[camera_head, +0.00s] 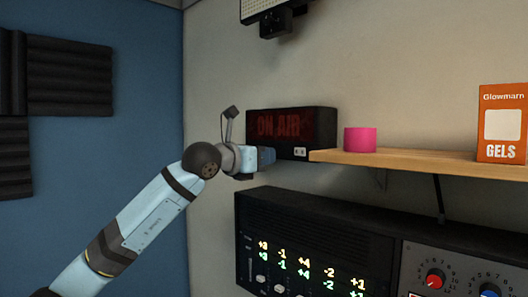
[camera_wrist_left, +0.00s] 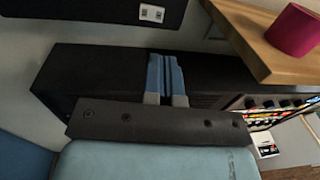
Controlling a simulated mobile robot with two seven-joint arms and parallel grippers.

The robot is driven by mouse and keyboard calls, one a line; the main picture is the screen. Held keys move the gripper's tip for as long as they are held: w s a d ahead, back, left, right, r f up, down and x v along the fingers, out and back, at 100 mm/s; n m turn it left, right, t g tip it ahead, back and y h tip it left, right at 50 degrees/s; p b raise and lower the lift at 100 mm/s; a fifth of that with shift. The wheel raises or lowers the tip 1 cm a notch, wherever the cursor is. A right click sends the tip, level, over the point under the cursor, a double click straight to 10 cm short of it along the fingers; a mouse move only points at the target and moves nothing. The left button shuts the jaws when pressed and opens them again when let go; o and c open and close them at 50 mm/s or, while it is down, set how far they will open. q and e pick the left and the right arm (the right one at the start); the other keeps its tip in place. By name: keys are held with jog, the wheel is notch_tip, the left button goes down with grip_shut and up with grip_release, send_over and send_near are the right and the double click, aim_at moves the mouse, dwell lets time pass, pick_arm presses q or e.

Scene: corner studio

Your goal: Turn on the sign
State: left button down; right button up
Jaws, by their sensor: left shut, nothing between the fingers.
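The black ON AIR sign (camera_head: 318,122) is on the wall at the left end of the shelf, its red letters dim. A small white switch plate (camera_head: 300,152) is on its lower front. My left gripper (camera_head: 270,156) is shut and empty, just left of the switch and in front of the sign's lower left part. In the left wrist view, the shut blue fingers (camera_wrist_left: 164,58) point up toward the sign's dark underside (camera_wrist_left: 75,8) and the switch plate (camera_wrist_left: 151,13), with a visible gap. Contact is hard to judge in the head view. My right gripper is not in view.
A wooden shelf (camera_head: 420,160) starts right of the switch, holding a pink roll (camera_head: 360,140) and an orange GELS box (camera_head: 502,124). A black mixer rack (camera_head: 300,215) sits below. A black fixture (camera_head: 275,22) hangs above.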

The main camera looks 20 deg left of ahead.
aim_at(303, 153)
pick_arm(q)
jog(key=p+x, duration=0.4)
jog(key=x, duration=0.5)
jog(key=shift+w+d+r, duration=0.15)
jog(key=shift+w, duration=0.1)
jog(key=shift+w+d, duration=0.2)
jog(key=shift+w, duration=0.15)
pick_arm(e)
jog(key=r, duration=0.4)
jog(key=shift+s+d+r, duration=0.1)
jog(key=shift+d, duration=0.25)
pick_arm(q)
jog(key=shift+w+d+f+b, duration=0.15)
jog(key=shift+f+b, duration=0.25)
jog(key=shift+b, duration=0.55)
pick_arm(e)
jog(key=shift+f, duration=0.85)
pick_arm(q)
jog(key=shift+r+p, duration=0.3)
jog(key=shift+p, duration=0.1)
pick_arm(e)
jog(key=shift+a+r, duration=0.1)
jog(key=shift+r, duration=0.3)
pick_arm(q)
jog(key=shift+f, duration=0.1)
